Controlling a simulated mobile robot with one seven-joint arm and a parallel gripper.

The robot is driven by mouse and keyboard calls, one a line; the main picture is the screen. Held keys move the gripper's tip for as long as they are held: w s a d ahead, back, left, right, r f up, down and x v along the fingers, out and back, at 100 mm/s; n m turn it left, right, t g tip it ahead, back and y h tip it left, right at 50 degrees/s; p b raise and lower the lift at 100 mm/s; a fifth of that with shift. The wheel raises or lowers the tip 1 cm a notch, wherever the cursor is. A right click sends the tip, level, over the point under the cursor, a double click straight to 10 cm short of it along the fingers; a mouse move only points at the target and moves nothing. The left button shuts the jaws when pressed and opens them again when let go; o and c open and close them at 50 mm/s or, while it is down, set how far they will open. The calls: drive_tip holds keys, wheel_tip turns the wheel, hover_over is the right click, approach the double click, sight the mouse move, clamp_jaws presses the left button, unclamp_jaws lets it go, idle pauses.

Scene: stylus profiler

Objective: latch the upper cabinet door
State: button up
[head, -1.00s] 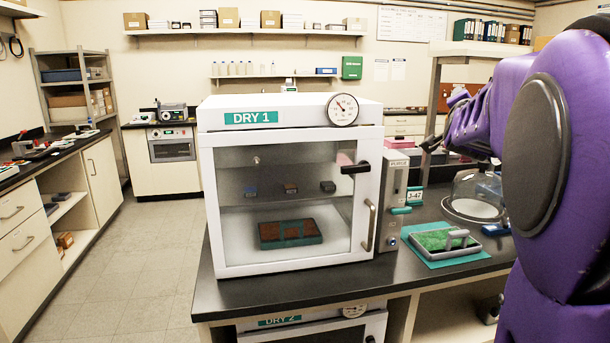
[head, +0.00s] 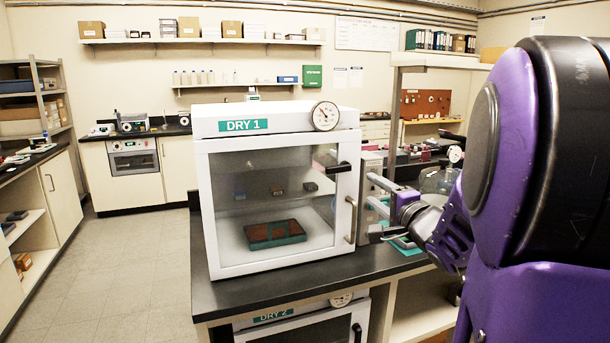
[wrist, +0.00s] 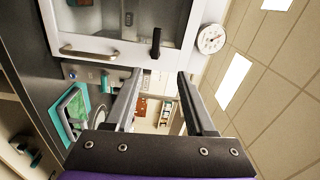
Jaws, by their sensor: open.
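The upper cabinet (head: 290,121), labelled DRY 1, is white, with a glazed door (head: 204,205) that looks closed or nearly so. Its black latch lever (head: 338,167) lies roughly horizontal at the door's upper right, above the metal pull handle (head: 350,220). In the wrist view, turned sideways, the latch lever (wrist: 155,43) and the pull handle (wrist: 88,53) both show. My gripper (head: 372,207) is open and empty, right of the door's handle side. In the wrist view, the fingertips (wrist: 159,75) point toward the latch area, apart from the lever.
A round dial gauge (head: 325,116) sits on the cabinet's top right. A second cabinet, DRY 2 (head: 300,318), is below the bench. A green mat tray (wrist: 72,112) lies on the bench near my gripper. The floor (head: 120,260) at left is clear.

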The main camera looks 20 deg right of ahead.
drive_tip(key=b, duration=0.1)
approach(334, 171)
drive_tip(key=shift+y, duration=0.3)
drive_tip(key=w, duration=0.8)
drive_tip(key=shift+w+r, duration=0.1)
drive_tip(key=shift+w, duration=0.15)
drive_tip(key=shift+c, duration=0.2)
clamp_jaws()
